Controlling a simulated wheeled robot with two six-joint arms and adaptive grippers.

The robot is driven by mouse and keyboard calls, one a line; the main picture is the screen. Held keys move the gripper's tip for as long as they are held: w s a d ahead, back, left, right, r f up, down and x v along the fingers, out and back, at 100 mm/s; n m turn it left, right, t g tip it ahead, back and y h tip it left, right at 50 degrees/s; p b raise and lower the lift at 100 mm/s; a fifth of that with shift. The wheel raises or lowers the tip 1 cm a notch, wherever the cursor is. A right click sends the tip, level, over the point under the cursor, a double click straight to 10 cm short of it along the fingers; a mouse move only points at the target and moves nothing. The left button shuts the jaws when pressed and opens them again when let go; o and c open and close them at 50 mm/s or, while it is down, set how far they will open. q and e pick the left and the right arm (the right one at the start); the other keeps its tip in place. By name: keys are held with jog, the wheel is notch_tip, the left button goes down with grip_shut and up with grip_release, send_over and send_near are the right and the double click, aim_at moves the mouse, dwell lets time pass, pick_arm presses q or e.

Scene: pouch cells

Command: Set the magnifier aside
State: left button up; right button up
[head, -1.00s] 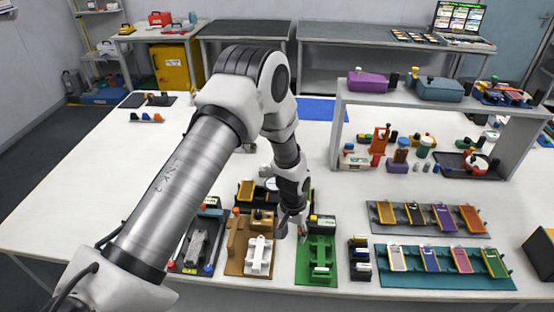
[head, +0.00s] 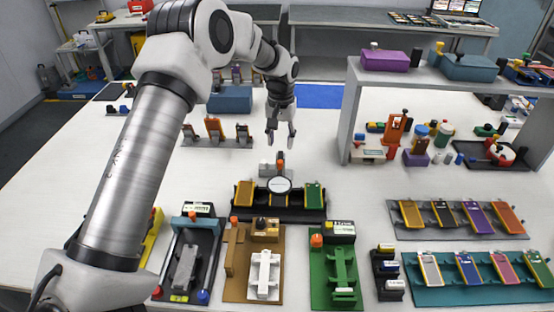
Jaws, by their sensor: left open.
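A round, pale, dark-rimmed disc (head: 279,185) sits at the middle of a black stand (head: 262,214), between a yellow piece (head: 244,193) and a green piece (head: 313,195). It looks like a lens or a dial; I cannot tell for sure that it is the magnifier. My left gripper (head: 281,142) points down with its two fingers apart and empty. In the picture it is just above the small upright with an orange tip behind the disc, and it touches nothing that I can see. My right gripper is not in view.
Brown (head: 235,290) and green (head: 318,290) fixtures stand along the front edge. Trays of coloured cells, a grey one (head: 400,232) and a teal one (head: 425,295), lie at right. A grey shelf (head: 352,110) stands behind them. White table is clear between stand and shelf.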

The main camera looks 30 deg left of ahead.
aim_at(280, 161)
pick_arm(q)
notch_tip(280, 161, down, 7)
jog(key=shift+f+p, duration=0.1)
jog(key=shift+p, duration=0.65)
jog(key=shift+s, duration=0.15)
grip_shut()
